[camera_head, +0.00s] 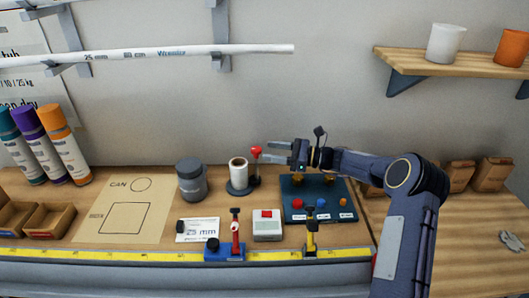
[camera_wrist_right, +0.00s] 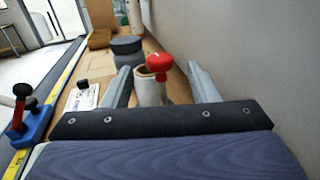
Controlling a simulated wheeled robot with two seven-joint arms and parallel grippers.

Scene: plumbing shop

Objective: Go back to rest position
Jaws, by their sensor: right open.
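My right gripper (camera_head: 266,157) reaches in from the right over the bench, with its fingers pointing left. It is open, and no held object shows between the fingers. In the right wrist view the two fingers (camera_wrist_right: 160,78) stand apart on either side of a white cylinder (camera_wrist_right: 150,92) and a red knob (camera_wrist_right: 159,62). In the head view the red knob (camera_head: 256,152) is at the fingertips, beside the white cylinder (camera_head: 238,172) on its dark round base. I cannot tell whether a finger touches the knob. My left gripper is not in view.
A blue board (camera_head: 318,212) with coloured knobs lies below my right arm. A grey jar (camera_head: 191,180), a grey box with a red top (camera_head: 267,225) and two small clamps (camera_head: 235,236) stand nearby. A paper mat (camera_head: 123,211) lies left. A shelf (camera_head: 440,62) is above right.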

